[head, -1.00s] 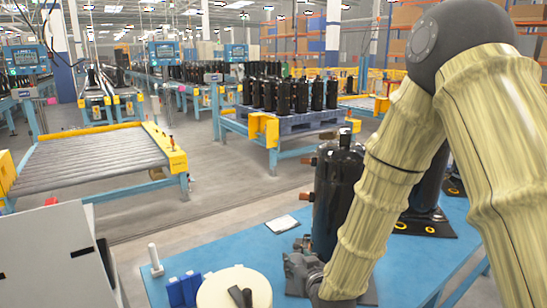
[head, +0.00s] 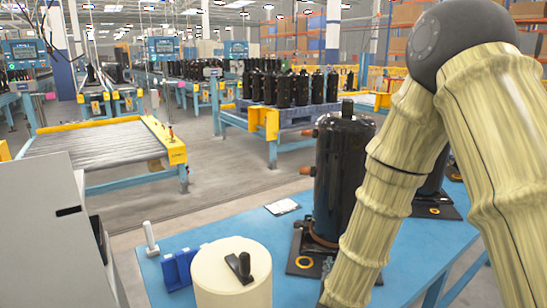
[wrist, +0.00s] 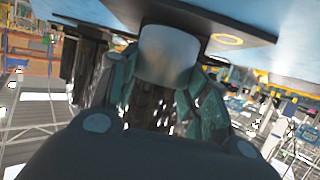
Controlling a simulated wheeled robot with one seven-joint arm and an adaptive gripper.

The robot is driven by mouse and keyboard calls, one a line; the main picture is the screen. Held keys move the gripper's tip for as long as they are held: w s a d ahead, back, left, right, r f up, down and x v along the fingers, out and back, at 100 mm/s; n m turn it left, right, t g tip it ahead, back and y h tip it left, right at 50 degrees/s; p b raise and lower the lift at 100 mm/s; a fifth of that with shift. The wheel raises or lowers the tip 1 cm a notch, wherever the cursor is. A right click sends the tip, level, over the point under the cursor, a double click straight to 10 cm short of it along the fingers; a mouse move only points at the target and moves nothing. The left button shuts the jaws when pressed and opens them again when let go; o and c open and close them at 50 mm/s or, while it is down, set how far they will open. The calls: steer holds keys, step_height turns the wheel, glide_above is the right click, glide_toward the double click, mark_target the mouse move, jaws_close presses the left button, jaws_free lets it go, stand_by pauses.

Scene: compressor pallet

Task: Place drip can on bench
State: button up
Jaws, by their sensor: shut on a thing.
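My gripper (wrist: 165,85) shows in the wrist view, its two greenish fingers on either side of a small pale grey, can-like thing, likely the drip can (wrist: 166,55). The fingers are shut on it. The picture is blurred and the can's far end is unclear. The blue bench (head: 400,255) fills the lower right of the head view, and its surface (wrist: 265,18) is at the top of the wrist view. I cannot tell whether the can touches it. In the head view my gripper and the can are out of sight, below the picture's lower edge.
A black compressor (head: 340,175) stands upright on the bench beside my arm, another partly behind it. Bare bench lies between canister and compressor.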

steer(key=shift+s+r+n+y+p, duration=0.1)
steer(key=shift+r+n+y+p, duration=0.3)
steer(key=shift+p, duration=1.05)
steer(key=shift+d+p, duration=0.1)
steer(key=shift+p, duration=0.45)
